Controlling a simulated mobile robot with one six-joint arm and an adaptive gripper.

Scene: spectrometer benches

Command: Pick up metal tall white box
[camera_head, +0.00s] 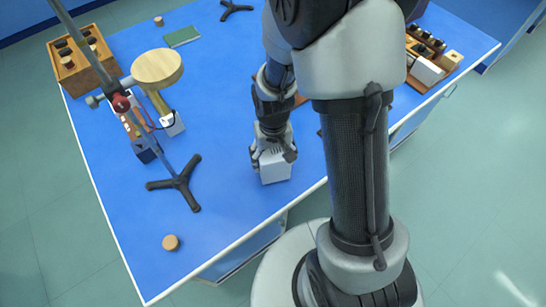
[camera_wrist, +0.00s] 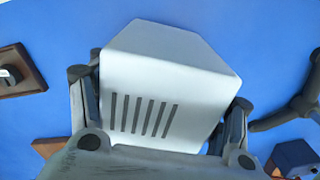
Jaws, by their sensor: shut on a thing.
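The white metal box (camera_head: 275,168) is near the right front edge of the blue bench in the head view. My gripper (camera_head: 273,152) comes down over it from above, with a finger on each side. In the wrist view the box (camera_wrist: 165,85) fills the middle, with a row of dark vent slots on its face. My gripper's fingers (camera_wrist: 160,120) are shut on its two sides. I cannot tell whether the box's bottom touches the bench.
A small wooden disc (camera_head: 171,242) lies near the front corner. A wooden rack (camera_head: 83,59) is at back left. The blue bench (camera_head: 225,215) is clear in front of the gripper.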

